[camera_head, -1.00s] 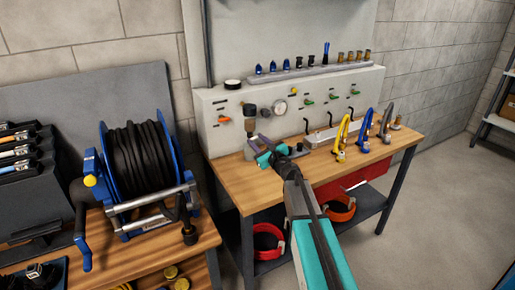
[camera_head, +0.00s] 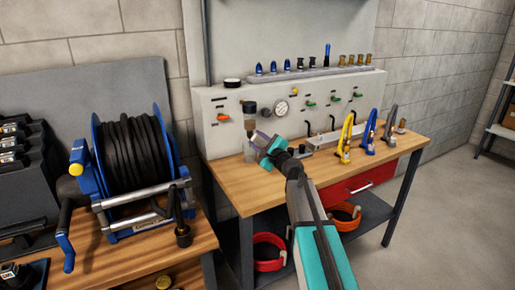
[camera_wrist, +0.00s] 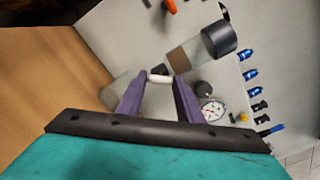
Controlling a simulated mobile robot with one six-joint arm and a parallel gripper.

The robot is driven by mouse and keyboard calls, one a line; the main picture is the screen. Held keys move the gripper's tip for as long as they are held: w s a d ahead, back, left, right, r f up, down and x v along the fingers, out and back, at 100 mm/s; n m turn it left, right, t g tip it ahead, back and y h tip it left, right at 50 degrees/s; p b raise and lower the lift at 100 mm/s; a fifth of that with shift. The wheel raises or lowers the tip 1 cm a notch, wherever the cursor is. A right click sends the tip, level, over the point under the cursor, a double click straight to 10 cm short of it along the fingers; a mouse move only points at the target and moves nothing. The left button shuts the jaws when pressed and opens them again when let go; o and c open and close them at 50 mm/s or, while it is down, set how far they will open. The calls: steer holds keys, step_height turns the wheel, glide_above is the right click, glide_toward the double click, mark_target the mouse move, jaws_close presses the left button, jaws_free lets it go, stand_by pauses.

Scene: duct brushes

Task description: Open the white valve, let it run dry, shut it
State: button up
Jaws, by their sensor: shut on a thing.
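The white valve (camera_wrist: 158,77) shows in the wrist view as a small white lever between the fingertips of my gripper (camera_wrist: 158,84). The two purple fingers are shut on it. The valve sits at the lower end of a clear bowl (camera_wrist: 190,53) with a black cap and brown contents. The bowl also shows on the panel in the head view (camera_head: 249,108). A clear cup (camera_wrist: 122,90) stands below the valve, partly behind a finger. In the head view my gripper (camera_head: 258,141) is just below the bowl and hides the valve.
A round gauge (camera_wrist: 211,108) is right of the bowl. An orange lever (camera_head: 223,117) is to its left and green levers (camera_head: 311,103) are farther right. Yellow, blue and grey tools (camera_head: 345,140) stand on the wooden bench (camera_head: 235,178). A hose reel (camera_head: 135,165) stands at the left.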

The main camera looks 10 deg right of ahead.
steer(key=n+b, duration=0.7)
steer(key=b, duration=0.2)
steer(key=shift+f, duration=0.1)
steer(key=shift+b, duration=0.3)
steer(key=o, duration=1.1)
steer(key=shift+s, duration=0.15)
steer(key=shift+v, duration=6.75)
